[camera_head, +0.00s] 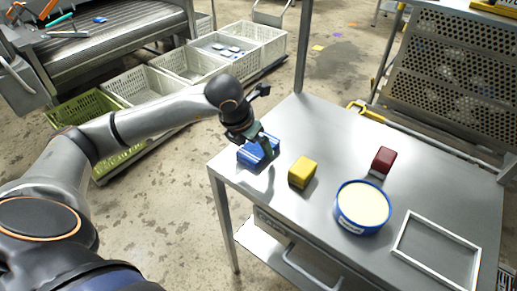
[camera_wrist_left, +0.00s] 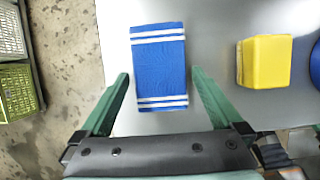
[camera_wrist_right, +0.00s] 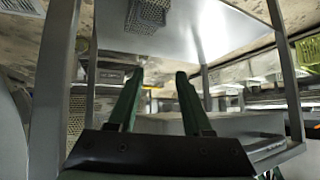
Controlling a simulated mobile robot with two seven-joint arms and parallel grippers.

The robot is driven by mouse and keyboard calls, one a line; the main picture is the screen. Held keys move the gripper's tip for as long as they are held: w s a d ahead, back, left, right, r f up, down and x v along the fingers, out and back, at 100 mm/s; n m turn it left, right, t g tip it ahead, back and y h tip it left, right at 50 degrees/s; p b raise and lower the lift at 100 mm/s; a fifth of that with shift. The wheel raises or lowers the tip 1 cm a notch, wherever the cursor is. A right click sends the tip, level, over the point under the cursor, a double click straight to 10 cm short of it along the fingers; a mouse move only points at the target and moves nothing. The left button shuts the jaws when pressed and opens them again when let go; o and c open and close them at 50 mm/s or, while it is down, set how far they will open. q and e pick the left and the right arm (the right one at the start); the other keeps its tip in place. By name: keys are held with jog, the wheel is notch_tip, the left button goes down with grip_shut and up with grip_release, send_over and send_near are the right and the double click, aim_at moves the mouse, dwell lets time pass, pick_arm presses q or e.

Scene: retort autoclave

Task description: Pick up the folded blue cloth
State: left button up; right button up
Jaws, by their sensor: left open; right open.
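The folded blue cloth (camera_head: 256,151) lies flat near the left corner of the metal table (camera_head: 318,128). It has white stripes at both ends. In the left wrist view the cloth (camera_wrist_left: 159,66) lies between the fingers of my left gripper (camera_wrist_left: 160,88), which is open. One finger is on each side, with the left finger a little apart from the cloth and the right one close to its edge. In the head view my left gripper (camera_head: 262,143) is right over the cloth and partly hides it. My right gripper (camera_wrist_right: 156,82) is open and empty in its wrist view.
A yellow block (camera_head: 302,171) stands just right of the cloth, with a dark red block (camera_head: 383,160), a blue round tub (camera_head: 362,207) and a white frame (camera_head: 437,250) further right. Crates (camera_head: 84,108) stand on the floor at left. The table's far left part is clear.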

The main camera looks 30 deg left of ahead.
pick_arm(q)
jog(key=shift+w+f, duration=0.2)
jog(key=shift+f, duration=0.25)
jog(key=c, duration=1.2)
jog(key=shift+r, duration=0.1)
